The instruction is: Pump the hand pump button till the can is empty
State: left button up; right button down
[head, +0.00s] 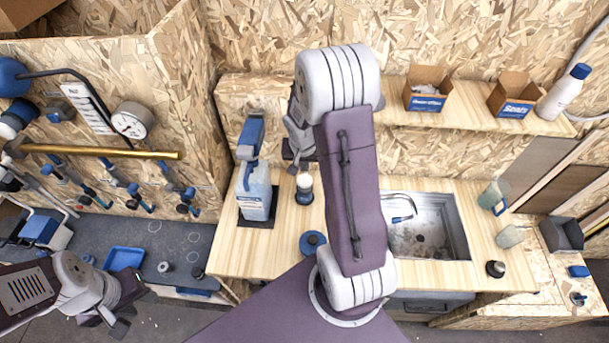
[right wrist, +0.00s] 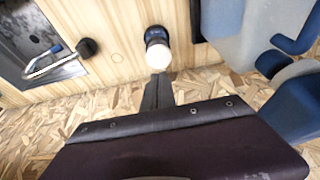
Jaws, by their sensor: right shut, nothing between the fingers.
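A translucent bluish can (head: 256,192) with a blue pump head and handle (head: 250,138) stands upright on a dark mat on the wooden counter. It also fills the upper right of the right wrist view (right wrist: 235,35), cut off by the edge. A small dark-blue holder with a white rounded top (head: 304,184) stands just right of the can; it also shows in the right wrist view (right wrist: 157,50). My right gripper (right wrist: 158,88) is shut and empty, its tip near the white top in that picture; contact is unclear. My left gripper (head: 126,308) hangs at lower left, away from the counter; its opening is unclear.
A metal sink (head: 428,228) with a tap is set into the counter right of my arm. A shelf above holds two cardboard boxes (head: 426,90) and a white bottle (head: 564,92). A blue round lid-like item (head: 312,242) lies near the front. A blue tray (head: 124,259) sits at left.

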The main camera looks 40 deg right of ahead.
aim_at(305, 179)
jog(key=b+x, duration=0.1)
jog(key=x, duration=0.5)
jog(key=shift+s+b, duration=0.15)
jog(key=shift+b, duration=0.15)
jog(key=shift+f, duration=0.45)
jog(key=shift+s+a+f+b, duration=0.15)
jog(key=shift+a+b, duration=0.05)
jog(key=shift+b, duration=0.1)
jog(key=shift+d, duration=0.1)
